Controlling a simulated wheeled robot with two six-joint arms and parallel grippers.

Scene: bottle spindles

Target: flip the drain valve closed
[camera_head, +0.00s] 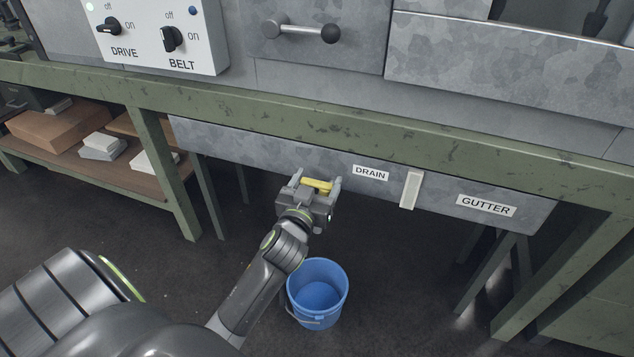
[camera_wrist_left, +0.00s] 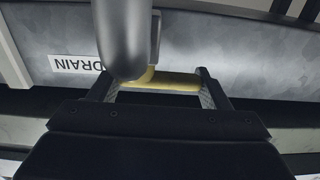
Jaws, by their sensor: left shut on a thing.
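The drain valve's yellow handle (camera_head: 317,186) shows on the front of the galvanized gutter, left of the DRAIN label (camera_head: 371,173). It lies roughly level, along the gutter. My left gripper (camera_head: 316,184) is shut on it. In the left wrist view the yellow handle (camera_wrist_left: 165,80) lies between the two fingers of my left gripper (camera_wrist_left: 158,93), and a grey pipe-like part (camera_wrist_left: 122,38) covers one end of it. The valve body is mostly hidden. My right gripper is not in view.
A blue bucket (camera_head: 318,290) stands on the floor below the gutter (camera_head: 270,158). A pale strip (camera_head: 411,189) hangs on the gutter beside the DRAIN label. A green bench beam (camera_head: 330,125) runs above. A shelf with boxes (camera_head: 62,124) is at the left.

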